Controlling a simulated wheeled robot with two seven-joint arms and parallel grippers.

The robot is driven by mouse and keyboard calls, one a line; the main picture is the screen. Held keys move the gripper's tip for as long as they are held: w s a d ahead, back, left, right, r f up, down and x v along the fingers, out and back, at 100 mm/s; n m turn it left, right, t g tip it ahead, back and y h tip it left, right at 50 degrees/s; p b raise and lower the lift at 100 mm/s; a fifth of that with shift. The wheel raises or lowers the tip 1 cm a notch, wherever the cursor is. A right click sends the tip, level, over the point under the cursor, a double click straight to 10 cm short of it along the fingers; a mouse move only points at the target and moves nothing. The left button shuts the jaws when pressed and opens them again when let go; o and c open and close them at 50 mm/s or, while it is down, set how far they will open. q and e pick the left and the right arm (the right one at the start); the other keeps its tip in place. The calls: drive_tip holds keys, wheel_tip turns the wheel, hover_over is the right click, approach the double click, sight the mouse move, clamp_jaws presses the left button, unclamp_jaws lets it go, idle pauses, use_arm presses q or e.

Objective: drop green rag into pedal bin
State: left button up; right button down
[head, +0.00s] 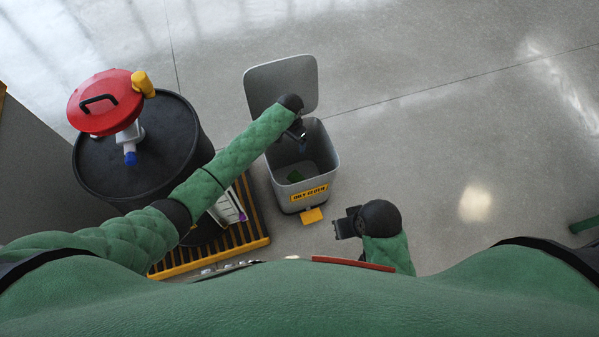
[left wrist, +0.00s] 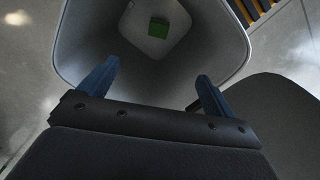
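The grey pedal bin (head: 318,199) stands on the floor with its lid (head: 282,84) raised and a yellow label on its front. The green rag (head: 295,176) lies inside, at the bottom; it also shows as a small green square in the left wrist view (left wrist: 159,27). My left gripper (head: 302,147) is over the bin's opening; in the left wrist view its two blue fingers (left wrist: 155,88) are spread apart with nothing between them. My right gripper (head: 340,228) is right of the bin and lower in the head view; its fingers are too unclear to judge.
A black and yellow striped platform (head: 250,222) lies beside the drum. The bin's yellow pedal (head: 312,216) sticks out in front.

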use_arm(q)
drive_tip(key=shift+r, duration=0.1)
wheel_tip(320, 180, up, 8)
drive_tip(key=shift+f+b, duration=0.2)
drive_tip(key=shift+b, duration=0.1)
use_arm(e)
drive_tip(key=shift+w+a+f, duration=0.3)
drive_tip(key=shift+a+f, duration=0.15)
drive_tip(key=shift+a, duration=0.05)
drive_tip(key=shift+s+d, duration=0.1)
drive_tip(key=shift+s, duration=0.05)
